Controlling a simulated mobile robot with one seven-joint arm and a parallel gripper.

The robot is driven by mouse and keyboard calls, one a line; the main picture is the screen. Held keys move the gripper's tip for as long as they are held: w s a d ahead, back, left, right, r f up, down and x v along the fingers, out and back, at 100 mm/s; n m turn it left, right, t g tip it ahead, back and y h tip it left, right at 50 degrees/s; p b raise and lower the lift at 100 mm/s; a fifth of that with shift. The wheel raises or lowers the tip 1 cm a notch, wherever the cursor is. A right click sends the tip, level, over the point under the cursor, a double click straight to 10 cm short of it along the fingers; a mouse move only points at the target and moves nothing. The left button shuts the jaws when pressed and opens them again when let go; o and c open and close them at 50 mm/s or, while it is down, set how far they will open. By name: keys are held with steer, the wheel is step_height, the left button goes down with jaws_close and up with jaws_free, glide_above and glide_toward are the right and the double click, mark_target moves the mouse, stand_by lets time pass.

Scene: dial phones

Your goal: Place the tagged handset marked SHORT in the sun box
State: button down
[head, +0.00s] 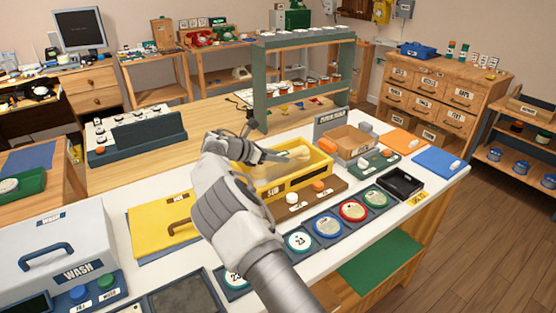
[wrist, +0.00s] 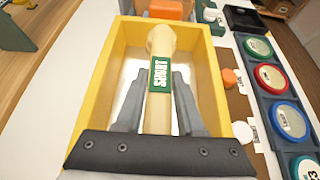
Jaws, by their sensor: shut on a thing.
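The sun box is an open yellow box (head: 309,181) with a SUN label on its front, in the middle of the counter. It fills the middle of the wrist view (wrist: 217,100). A cream handset (head: 299,153) is over the box's opening. In the wrist view the handset (wrist: 161,45) carries a green tag reading SHORT (wrist: 160,75). My gripper (wrist: 157,84) is shut on the handset's handle, a finger on each side. The handset lies lengthwise within the box's walls. I cannot tell whether it touches the floor of the box. The handset's near end is hidden by my gripper.
A grey-green rack (head: 262,75) rises behind.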

steer(key=shift+f, duration=0.25)
steer(key=shift+f, duration=0.6)
steer(key=c, duration=0.5)
jaws_free()
steer(key=shift+r, duration=0.15)
steer(key=v, duration=0.4)
steer(key=p+v, duration=0.1)
steer(key=v, duration=0.7)
steer(key=shift+r, duration=0.4)
